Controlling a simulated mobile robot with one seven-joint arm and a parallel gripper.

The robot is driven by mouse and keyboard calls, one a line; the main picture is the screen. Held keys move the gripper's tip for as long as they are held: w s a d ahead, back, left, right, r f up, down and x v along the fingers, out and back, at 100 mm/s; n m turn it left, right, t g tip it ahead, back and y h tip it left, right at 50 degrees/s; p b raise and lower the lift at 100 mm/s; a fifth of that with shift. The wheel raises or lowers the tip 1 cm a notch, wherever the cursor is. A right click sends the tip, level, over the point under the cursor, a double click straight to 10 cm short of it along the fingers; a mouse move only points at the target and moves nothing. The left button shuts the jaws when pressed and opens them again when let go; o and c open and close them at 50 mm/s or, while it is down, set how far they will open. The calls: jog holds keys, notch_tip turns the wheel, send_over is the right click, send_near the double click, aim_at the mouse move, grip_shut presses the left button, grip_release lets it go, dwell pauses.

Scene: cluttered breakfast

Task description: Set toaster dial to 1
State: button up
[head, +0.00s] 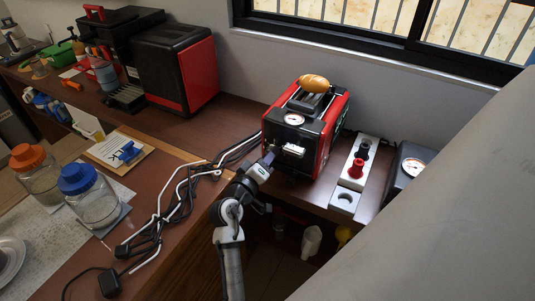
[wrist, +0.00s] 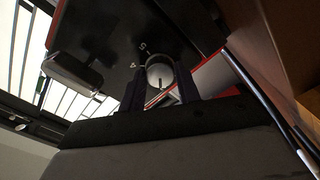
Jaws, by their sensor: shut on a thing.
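The red and black toaster (head: 325,120) stands on the wooden counter by the wall, with a bread roll on top. Its front has a round white gauge and a lever. In the wrist view the toaster's dark front panel (wrist: 105,35) fills the upper part, with the lever (wrist: 75,72) at left. The round grey dial (wrist: 160,74) sits between my gripper's two fingers (wrist: 160,88). The numerals 4 and 5 show beside it; the number it points to is not clear. In the head view my gripper (head: 268,158) is at the toaster's lower front, and the dial is hidden there.
A white panel with red and black knobs (head: 356,165) lies right of the toaster. Loose cables (head: 175,205) cross the counter to its left. Jars with orange (head: 28,157) and blue lids (head: 77,178) stand further left. A large grey surface covers the lower right.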

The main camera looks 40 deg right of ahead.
jog(key=n+p, duration=0.1)
jog(key=n, duration=0.1)
jog(key=n+p, duration=0.2)
jog(key=n, duration=0.1)
jog(key=shift+r+n+p, duration=0.2)
jog(key=shift+n+p, duration=0.1)
jog(key=n+p, duration=0.3)
jog(key=n, duration=0.2)
jog(key=shift+f+p, duration=0.2)
jog(key=shift+p, duration=0.1)
jog(key=shift+n, duration=0.3)
jog(key=o, duration=1)
jog(key=shift+c, duration=0.2)
jog(key=b+v, duration=0.4)
jog(key=v, duration=1)
